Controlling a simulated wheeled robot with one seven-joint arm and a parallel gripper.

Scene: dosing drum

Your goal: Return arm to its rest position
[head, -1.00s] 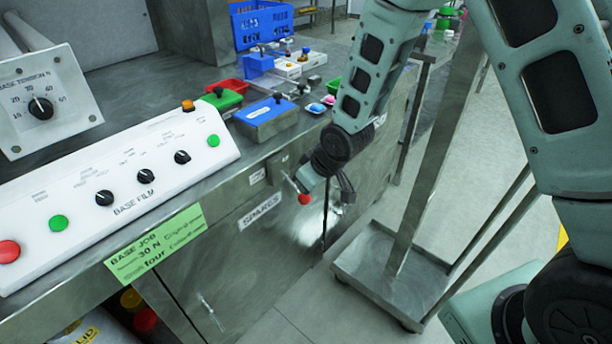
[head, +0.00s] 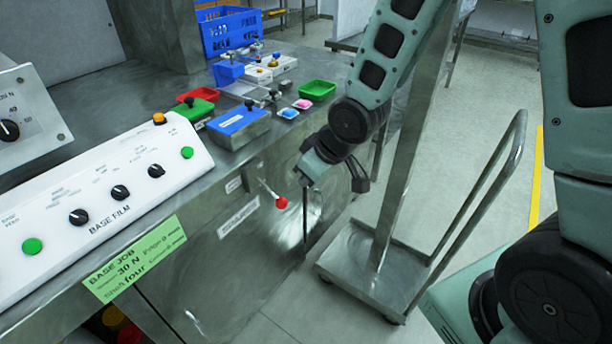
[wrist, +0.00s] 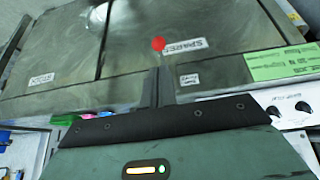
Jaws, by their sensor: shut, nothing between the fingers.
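My arm reaches down from the upper right in the head view. My gripper (head: 359,180) hangs in front of the bench's steel front, to the right of a lever with a red ball knob (head: 281,203). It is apart from the knob. In the wrist view my gripper's fingers (wrist: 158,88) are together with nothing between them. The red knob also shows in the wrist view (wrist: 158,43), beyond the fingertips. The label reading SPARES (wrist: 184,46) is beside it.
A white control panel (head: 100,205) with knobs and buttons runs along the bench. A green job card (head: 135,258) hangs below it. Blue, red and green boxes, including a blue-lidded box (head: 238,120), stand behind. A steel trolley (head: 362,285) stands on the floor at right.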

